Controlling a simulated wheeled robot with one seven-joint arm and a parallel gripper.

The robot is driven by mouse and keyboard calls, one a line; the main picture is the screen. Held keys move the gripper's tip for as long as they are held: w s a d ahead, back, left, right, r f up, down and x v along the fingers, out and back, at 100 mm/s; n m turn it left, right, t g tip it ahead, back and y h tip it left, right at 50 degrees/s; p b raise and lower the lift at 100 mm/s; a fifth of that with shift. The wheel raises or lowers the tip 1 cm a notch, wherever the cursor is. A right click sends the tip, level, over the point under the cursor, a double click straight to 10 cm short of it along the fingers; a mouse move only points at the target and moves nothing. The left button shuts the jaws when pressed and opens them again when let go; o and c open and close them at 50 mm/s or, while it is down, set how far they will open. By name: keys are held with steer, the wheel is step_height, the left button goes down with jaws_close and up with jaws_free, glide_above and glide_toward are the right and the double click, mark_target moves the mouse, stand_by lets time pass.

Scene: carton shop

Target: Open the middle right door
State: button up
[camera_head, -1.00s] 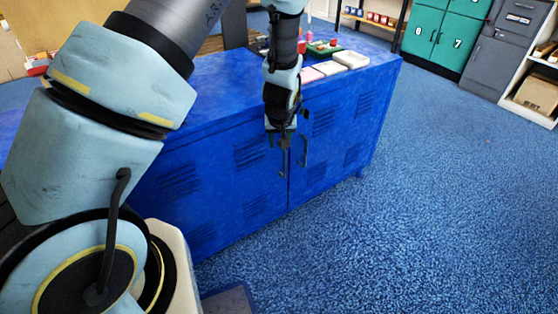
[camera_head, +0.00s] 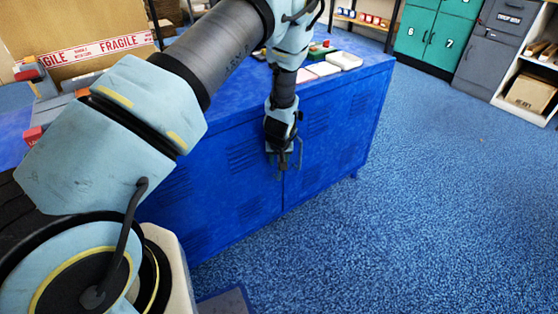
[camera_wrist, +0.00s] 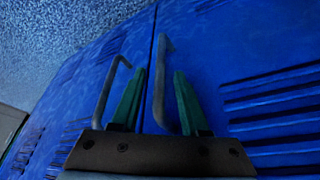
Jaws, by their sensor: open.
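A blue metal cabinet (camera_head: 222,112) has two louvred front doors that meet at an upright seam. The right door (camera_head: 325,165) looks shut, flush with the left door (camera_head: 215,190). My gripper (camera_head: 281,172) points down in front of the seam and partly hides the handles. In the wrist view my gripper (camera_wrist: 158,98) is open. One bar handle (camera_wrist: 161,85) shows between its fingers, close to the seam. A second handle (camera_wrist: 108,92) lies outside the left finger. I cannot tell whether either finger touches a handle.
Trays (camera_head: 345,60) sit on the cabinet top. Blue carpet (camera_head: 440,200) is clear in front and to the right. Teal lockers (camera_head: 430,35), a grey cabinet (camera_head: 487,55) and a shelf with a carton (camera_head: 532,92) stand at the back right.

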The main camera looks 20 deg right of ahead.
jaws_close()
stand_by(0.3)
stand_by(1.1)
